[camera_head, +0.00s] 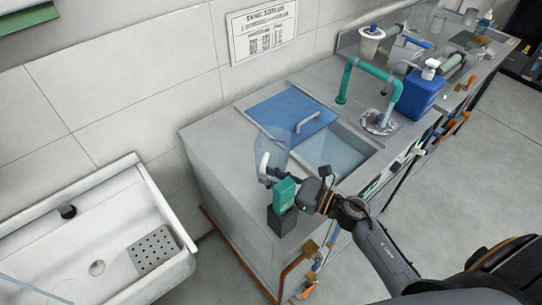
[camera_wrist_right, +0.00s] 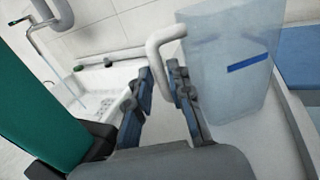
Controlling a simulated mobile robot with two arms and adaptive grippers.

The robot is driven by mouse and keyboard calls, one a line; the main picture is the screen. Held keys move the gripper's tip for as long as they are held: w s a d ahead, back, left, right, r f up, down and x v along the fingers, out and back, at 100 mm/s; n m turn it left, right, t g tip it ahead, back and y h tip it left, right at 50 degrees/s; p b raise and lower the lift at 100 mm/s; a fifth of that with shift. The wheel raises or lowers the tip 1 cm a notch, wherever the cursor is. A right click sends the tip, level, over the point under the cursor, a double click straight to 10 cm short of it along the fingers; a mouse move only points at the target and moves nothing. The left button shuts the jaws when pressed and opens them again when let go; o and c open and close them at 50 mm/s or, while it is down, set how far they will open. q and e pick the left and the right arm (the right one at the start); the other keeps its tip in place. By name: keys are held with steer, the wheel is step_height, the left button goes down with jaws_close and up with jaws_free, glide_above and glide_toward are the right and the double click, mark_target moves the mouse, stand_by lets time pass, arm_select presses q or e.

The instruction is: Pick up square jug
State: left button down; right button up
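The square jug (camera_head: 274,150) is a clear, pale blue container with a white handle. It stands upright on the grey counter beside the blue sink cover. In the right wrist view the jug (camera_wrist_right: 235,65) fills the upper right, with a blue strip on its side. My right gripper (camera_wrist_right: 160,80) is open, its two fingers apart with the jug's white handle (camera_wrist_right: 153,52) in the gap between them. Contact with the handle cannot be told. In the head view the fingertips are mostly hidden behind a teal block. My left gripper is not in view.
A teal block (camera_head: 284,193) on a dark base stands close beside my right gripper, at the counter's front corner. Behind the jug are a blue cover (camera_head: 283,108), a sink basin (camera_head: 340,150) and a teal faucet (camera_head: 372,68). A blue pump bottle (camera_head: 420,92) stands farther right.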

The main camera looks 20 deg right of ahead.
steer(key=shift+w+a, duration=0.1)
steer(key=shift+c, duration=0.4)
jaws_close()
